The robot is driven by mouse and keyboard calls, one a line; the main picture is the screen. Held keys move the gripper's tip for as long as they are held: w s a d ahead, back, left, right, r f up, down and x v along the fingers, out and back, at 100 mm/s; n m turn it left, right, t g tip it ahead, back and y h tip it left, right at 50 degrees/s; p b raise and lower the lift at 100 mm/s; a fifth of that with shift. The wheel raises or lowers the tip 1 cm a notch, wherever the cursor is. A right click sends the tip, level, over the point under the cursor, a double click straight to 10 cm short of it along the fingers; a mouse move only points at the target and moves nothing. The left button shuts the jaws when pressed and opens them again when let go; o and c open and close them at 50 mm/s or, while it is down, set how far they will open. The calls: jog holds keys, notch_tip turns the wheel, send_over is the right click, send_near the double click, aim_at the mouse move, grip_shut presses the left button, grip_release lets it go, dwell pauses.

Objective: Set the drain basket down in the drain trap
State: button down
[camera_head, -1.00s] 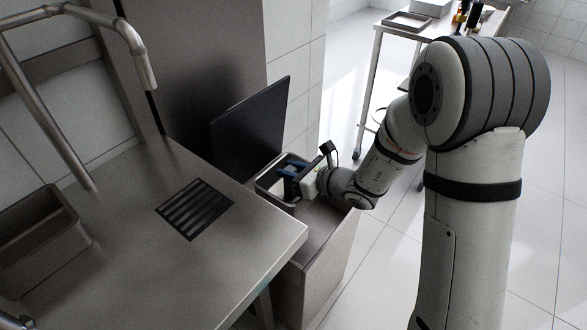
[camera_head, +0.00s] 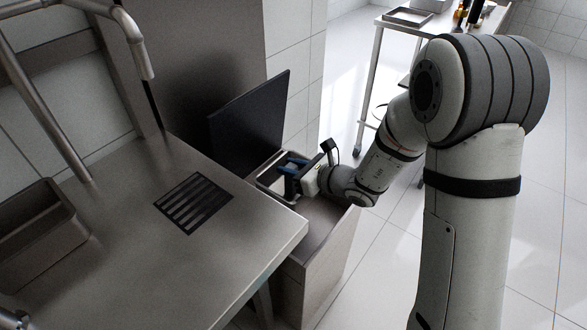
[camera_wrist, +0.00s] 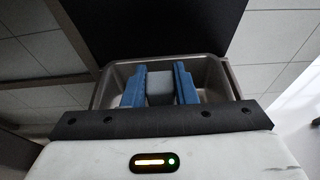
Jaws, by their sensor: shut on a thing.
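My gripper (camera_head: 289,171) has blue fingers and reaches into the opening of the drain trap (camera_head: 262,186), a metal box with a rectangular opening and a raised dark lid (camera_head: 250,124). In the wrist view, my gripper (camera_wrist: 160,92) is shut on a grey piece between its blue fingers, which I take to be part of the drain basket (camera_wrist: 160,87). The trap's metal walls (camera_wrist: 216,70) show around the fingers there. The rest of the basket is hidden, and I cannot tell whether it touches the trap's bottom.
A steel counter (camera_head: 130,240) with a dark slotted grate (camera_head: 194,203) stands to the left of the trap. A basin (camera_head: 40,240) and a bent metal pipe (camera_head: 135,45) are further left. A wheeled table (camera_head: 385,22) stands behind my arm.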

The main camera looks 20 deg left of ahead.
aim_at(292, 199)
jog(key=shift+f+b, duration=5.45)
jog(key=shift+f, duration=0.55)
jog(key=shift+f+b, duration=0.3)
jog(key=shift+b, duration=0.05)
jog(key=c, duration=1.1)
grip_release()
notch_tip(292, 199, up, 10)
jog(key=p, duration=0.4)
jog(key=shift+p, duration=0.4)
